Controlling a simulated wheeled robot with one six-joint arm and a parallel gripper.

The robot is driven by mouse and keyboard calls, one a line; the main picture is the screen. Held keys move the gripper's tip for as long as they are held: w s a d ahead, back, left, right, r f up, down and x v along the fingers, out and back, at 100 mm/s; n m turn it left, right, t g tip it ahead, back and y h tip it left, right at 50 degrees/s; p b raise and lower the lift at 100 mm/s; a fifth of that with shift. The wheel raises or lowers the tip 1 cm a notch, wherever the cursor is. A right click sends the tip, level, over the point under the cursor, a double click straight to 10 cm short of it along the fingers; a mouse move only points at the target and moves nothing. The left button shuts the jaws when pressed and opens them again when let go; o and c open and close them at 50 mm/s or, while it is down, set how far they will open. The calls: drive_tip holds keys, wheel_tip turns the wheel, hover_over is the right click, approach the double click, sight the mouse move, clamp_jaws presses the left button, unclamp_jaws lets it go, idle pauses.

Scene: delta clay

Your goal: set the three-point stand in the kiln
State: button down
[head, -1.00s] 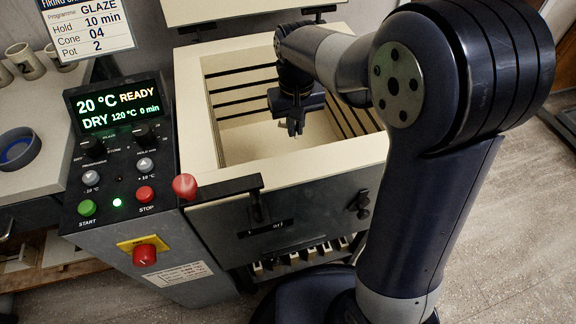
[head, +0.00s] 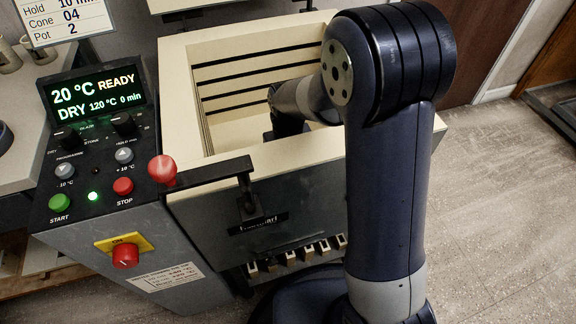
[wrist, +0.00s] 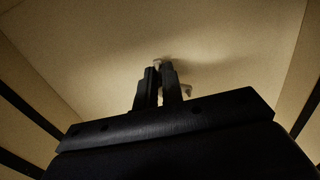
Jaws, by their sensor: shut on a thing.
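The open kiln (head: 180,95) has cream brick walls with dark grooves and stands in the middle of the head view. My arm reaches down into it, and my gripper is hidden there behind the front wall and my arm. In the wrist view my gripper (wrist: 162,70) points at the pale kiln floor, its two dark fingers close together. It is shut on the three-point stand (wrist: 187,91), of which only small pale tips show past the fingers. A soft shadow lies on the floor beside the tips. I cannot tell whether the stand touches the floor.
The control panel (head: 95,150) at the left reads 20 °C READY. A red knob (head: 162,169) rises at the kiln's front left corner. The kiln walls close in around my gripper.

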drive_tip(key=shift+f, duration=0.8)
drive_tip(key=shift+f, duration=0.1)
drive_tip(key=c, duration=1.5)
unclamp_jaws()
drive_tip(key=shift+f, duration=0.1)
drive_tip(key=shift+c, duration=0.2)
wheel_tip(320, 180, up, 12)
drive_tip(key=p, duration=0.4)
drive_tip(key=shift+r, duration=0.2)
